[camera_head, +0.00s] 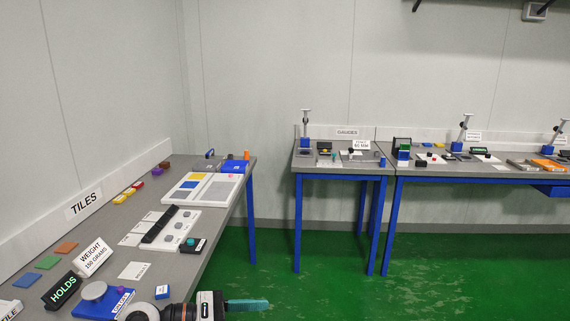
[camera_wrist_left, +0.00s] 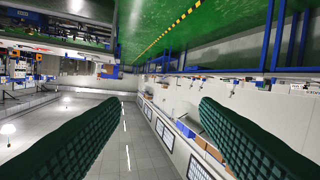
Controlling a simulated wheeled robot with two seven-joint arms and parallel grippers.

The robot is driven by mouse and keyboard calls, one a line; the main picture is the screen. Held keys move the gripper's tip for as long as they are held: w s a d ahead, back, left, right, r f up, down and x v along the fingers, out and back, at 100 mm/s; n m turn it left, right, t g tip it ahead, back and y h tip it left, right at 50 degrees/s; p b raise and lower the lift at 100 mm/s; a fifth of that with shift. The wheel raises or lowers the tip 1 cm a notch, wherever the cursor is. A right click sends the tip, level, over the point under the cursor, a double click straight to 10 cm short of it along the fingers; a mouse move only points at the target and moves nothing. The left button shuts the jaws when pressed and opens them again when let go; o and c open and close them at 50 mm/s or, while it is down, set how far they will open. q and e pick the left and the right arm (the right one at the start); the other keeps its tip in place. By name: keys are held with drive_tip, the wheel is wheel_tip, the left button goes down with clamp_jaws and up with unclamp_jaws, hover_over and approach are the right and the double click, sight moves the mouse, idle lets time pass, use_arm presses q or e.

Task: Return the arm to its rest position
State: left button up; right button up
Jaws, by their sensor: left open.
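My left arm enters at the bottom of the head view, in front of the near end of the tiles table. Its left gripper (camera_head: 246,305) points right, beyond the table's edge and over the green floor; one teal finger shows. In the left wrist view the gripper (camera_wrist_left: 167,104) has its two dark green ridged fingers wide apart with nothing between them. That view is turned over, with the floor at the top. My right arm and gripper are not in view.
The tiles table (camera_head: 226,213) on the left carries a blue scale (camera_head: 103,303), a HOLDS display (camera_head: 63,290), a WEIGHT sign (camera_head: 93,257) and coloured tiles. The gauges table (camera_head: 343,170) and another bench stand at the back. The green floor (camera_head: 330,270) between is clear.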

use_arm(q)
drive_tip(key=w+a+r+n+t+y, duration=0.1)
drive_tip(key=a+r+n+t, duration=0.15)
drive_tip(key=n+t, duration=0.6)
drive_tip(key=a+r+n+t+y, duration=0.25)
drive_tip(key=n+t, duration=0.35)
drive_tip(key=n, duration=0.6)
drive_tip(key=s+a+f+n+g+y, duration=0.35)
drive_tip(key=a+f+n+y, duration=0.8)
drive_tip(key=n, duration=0.75)
drive_tip(key=s+d+f+n+g, duration=0.1)
drive_tip(key=s+f+n+g, duration=0.45)
drive_tip(key=s, duration=0.55)
drive_tip(key=s+f+n+g, duration=0.3)
drive_tip(key=s+f+g, duration=0.3)
drive_tip(key=s+f, duration=0.35)
wheel_tip(320, 180, down, 24)
drive_tip(key=r+g, duration=0.1)
drive_tip(key=s+a+f+g, duration=0.1)
drive_tip(key=s+a+f, duration=0.1)
drive_tip(key=s+f, duration=1.6)
drive_tip(key=shift+s+a+f+m+y, duration=0.15)
drive_tip(key=shift+a+f+m+y, duration=0.25)
drive_tip(key=shift+f, duration=0.2)
